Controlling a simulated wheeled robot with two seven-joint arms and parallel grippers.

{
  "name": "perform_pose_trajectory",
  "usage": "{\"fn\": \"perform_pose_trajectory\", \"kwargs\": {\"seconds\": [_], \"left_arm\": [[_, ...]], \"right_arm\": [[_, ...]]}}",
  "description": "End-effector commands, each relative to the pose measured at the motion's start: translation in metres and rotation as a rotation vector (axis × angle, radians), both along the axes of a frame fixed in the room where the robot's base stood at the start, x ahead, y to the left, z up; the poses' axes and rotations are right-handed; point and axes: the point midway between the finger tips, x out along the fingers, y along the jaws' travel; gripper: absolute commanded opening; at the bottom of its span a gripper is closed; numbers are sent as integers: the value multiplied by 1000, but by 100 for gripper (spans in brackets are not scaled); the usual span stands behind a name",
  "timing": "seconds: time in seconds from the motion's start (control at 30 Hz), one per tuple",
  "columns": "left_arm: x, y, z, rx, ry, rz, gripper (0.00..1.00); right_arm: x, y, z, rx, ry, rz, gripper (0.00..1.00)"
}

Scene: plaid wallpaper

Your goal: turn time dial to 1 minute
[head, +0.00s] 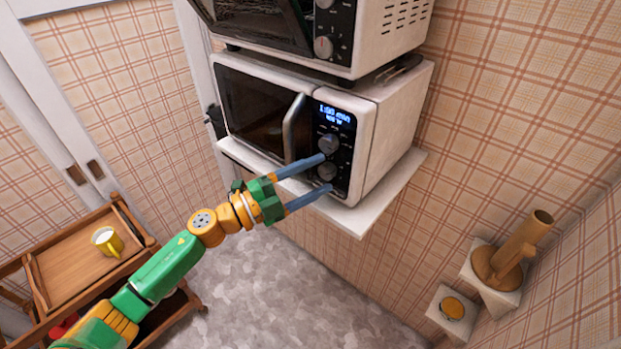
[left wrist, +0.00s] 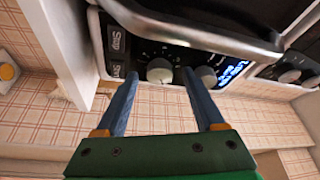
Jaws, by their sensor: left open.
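The white microwave (head: 385,140) stands on a wall shelf. Its black panel has a lit blue display (head: 335,115) that seems to read 1:00 min, with a blurred second line. Below it are an upper round dial (head: 328,142) and a lower round dial (head: 327,171); I cannot read which is the time dial. My left gripper (head: 326,173) is open at the panel, its blue fingertips above and below the lower dial. In the left wrist view the lower dial (left wrist: 160,70) sits between the open fingertips (left wrist: 162,76); contact cannot be told. The upper dial (left wrist: 207,76) is beside one finger. My right gripper is not in view.
The microwave's door handle (head: 296,128) stands out left of the panel. A toaster oven (head: 385,30) sits above it. The white shelf (head: 355,218) juts out below. Small wall shelves are at right.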

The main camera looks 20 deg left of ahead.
Motion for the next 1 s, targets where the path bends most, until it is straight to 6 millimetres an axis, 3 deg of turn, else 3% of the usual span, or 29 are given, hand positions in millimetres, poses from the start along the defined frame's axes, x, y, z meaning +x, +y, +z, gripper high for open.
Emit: {"fn": "perform_pose_trajectory", "kwargs": {"seconds": [0.23, 0.43, 0.87, 0.93, 1.0], "left_arm": [[-33, 28, -13, 4, 4, -1, 70], [-49, 43, -11, 2, 2, -2, 70], [-50, 45, -9, 0, 1, 0, 70], [-46, 52, -17, -23, 24, 32, 70], [-34, 75, -44, -93, 98, 134, 70]], "right_arm": [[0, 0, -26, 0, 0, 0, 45], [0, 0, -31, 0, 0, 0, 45], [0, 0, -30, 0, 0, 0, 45], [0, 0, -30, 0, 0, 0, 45], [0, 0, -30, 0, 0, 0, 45]]}}
